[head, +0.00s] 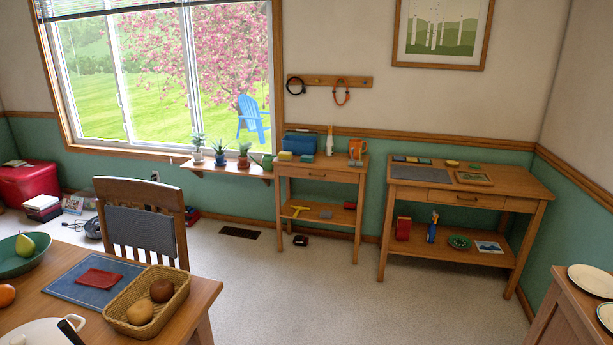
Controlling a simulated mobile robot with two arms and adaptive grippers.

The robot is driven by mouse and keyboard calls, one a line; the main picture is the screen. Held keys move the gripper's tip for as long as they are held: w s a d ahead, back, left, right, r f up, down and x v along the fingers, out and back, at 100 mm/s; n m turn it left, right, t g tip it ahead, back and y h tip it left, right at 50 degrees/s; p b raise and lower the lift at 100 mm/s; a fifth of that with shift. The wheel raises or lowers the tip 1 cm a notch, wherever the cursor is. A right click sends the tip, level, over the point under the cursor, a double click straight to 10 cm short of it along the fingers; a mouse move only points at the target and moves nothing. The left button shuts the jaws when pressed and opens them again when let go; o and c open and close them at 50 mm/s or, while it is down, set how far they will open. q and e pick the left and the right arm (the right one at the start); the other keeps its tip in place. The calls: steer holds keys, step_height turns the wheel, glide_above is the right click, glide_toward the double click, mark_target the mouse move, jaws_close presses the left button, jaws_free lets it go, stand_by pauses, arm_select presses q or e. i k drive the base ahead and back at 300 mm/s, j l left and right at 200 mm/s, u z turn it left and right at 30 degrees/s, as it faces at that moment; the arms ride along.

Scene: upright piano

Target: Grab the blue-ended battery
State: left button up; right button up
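I cannot make out a blue-ended battery anywhere in the head view. Small items too small to identify lie on the tops and shelves of the two wooden tables by the far wall. A blue upright object (432,229) stands on the lower shelf of the right table (520,183), and I cannot tell what it is. Neither of my grippers shows in this view.
A near table (203,292) at bottom left holds a wicker basket (118,322), a blue mat (65,291) and a green bowl (12,266). A wooden chair (140,188) stands behind it. A cabinet (565,318) is at lower right. The middle floor is clear.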

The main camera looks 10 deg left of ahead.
mark_target(189, 209)
steer(key=i+z, duration=0.15)
steer(key=i, duration=1.9)
